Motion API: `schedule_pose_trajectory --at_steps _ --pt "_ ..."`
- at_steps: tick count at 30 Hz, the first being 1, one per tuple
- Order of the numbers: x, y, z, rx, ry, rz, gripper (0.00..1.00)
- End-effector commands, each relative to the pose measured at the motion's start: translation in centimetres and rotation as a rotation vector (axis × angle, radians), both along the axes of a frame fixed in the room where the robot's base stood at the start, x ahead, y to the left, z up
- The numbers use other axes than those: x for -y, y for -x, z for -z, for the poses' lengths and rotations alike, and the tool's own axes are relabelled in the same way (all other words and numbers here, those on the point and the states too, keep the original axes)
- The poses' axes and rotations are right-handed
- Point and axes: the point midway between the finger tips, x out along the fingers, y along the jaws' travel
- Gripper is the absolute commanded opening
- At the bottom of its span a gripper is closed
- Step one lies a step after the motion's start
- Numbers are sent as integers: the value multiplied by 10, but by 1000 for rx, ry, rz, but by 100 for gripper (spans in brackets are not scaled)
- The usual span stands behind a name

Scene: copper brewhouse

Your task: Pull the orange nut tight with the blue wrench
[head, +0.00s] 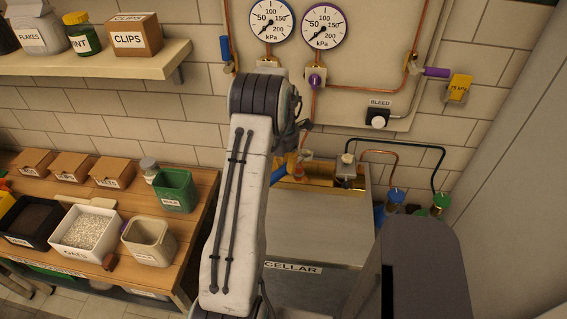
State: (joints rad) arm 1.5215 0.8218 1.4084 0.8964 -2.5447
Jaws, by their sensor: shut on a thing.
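Only a little yellow shows past the arm's right edge. It is shut on what seems to be the blue wrench (278,182), of which only a small blue patch shows. The orange nut (305,155) seems to be the small orange piece just above and right of the gripper, by the copper pipe. I cannot tell whether the wrench's jaw is around the nut or beside it.
The steel cabinet (318,238), labelled CELLAR, has pipework on top. Two gauges (271,18) (324,26) hang above. A wooden bench (190,240) with boxes and bins stands at left, below a shelf (110,64). Blue and green-topped bottles (440,203) stand right of the cabinet.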

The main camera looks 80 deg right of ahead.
Motion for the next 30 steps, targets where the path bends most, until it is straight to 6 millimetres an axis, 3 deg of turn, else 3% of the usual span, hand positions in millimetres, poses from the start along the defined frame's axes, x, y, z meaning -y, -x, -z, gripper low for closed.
schedule_pose_trajectory --at_steps 10,30 --pt "0 0 -1 -4 5 -241 0" --pt "0 0 0 -4 5 -269 0"
